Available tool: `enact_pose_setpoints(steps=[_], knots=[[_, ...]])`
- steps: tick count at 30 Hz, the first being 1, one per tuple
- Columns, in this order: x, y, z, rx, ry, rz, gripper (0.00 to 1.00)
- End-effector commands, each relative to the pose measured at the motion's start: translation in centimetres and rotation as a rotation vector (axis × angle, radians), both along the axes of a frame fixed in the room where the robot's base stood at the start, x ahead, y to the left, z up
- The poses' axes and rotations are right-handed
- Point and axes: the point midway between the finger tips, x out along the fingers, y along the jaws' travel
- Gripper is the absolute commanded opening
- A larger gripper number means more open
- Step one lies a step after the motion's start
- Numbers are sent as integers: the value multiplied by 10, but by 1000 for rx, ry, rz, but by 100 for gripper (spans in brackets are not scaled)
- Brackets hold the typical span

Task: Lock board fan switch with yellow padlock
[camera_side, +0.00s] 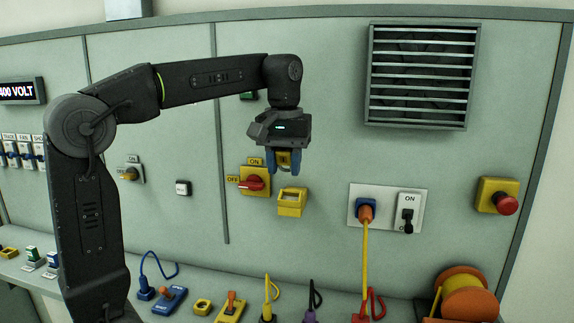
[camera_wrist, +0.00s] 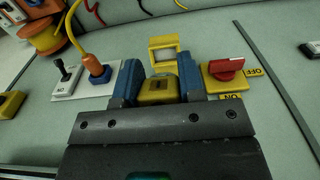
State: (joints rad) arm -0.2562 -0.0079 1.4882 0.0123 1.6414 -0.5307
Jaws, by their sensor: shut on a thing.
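My gripper (camera_side: 284,162) points down in front of the board, its blue fingers shut on a yellow padlock (camera_side: 284,156). The padlock also shows between the fingers in the wrist view (camera_wrist: 158,88); its shackle cannot be made out. A red rotary switch (camera_side: 252,183) on a yellow plate is just below and left of my gripper in the side view, with its handle roughly horizontal, in line with the OFF label. It also shows in the wrist view (camera_wrist: 225,68), right of the fingers. No fan label is readable on it. The held padlock is apart from the switch.
A yellow open-fronted holder (camera_side: 292,203) is on the board just below my gripper. A plate with a blue-orange plug (camera_side: 366,211) and a black switch (camera_side: 405,214) is to the right. A louvred vent (camera_side: 421,75) and a red stop button (camera_side: 506,204) are farther right. Several plugs and tags line the ledge.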

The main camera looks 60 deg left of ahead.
Motion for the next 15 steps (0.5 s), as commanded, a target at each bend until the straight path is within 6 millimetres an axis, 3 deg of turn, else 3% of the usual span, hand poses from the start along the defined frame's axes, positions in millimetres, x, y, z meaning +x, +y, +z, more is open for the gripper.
enact_pose_setpoints(steps=[15], knots=[[12, 11, -36, -1, 1, -1, 10]])
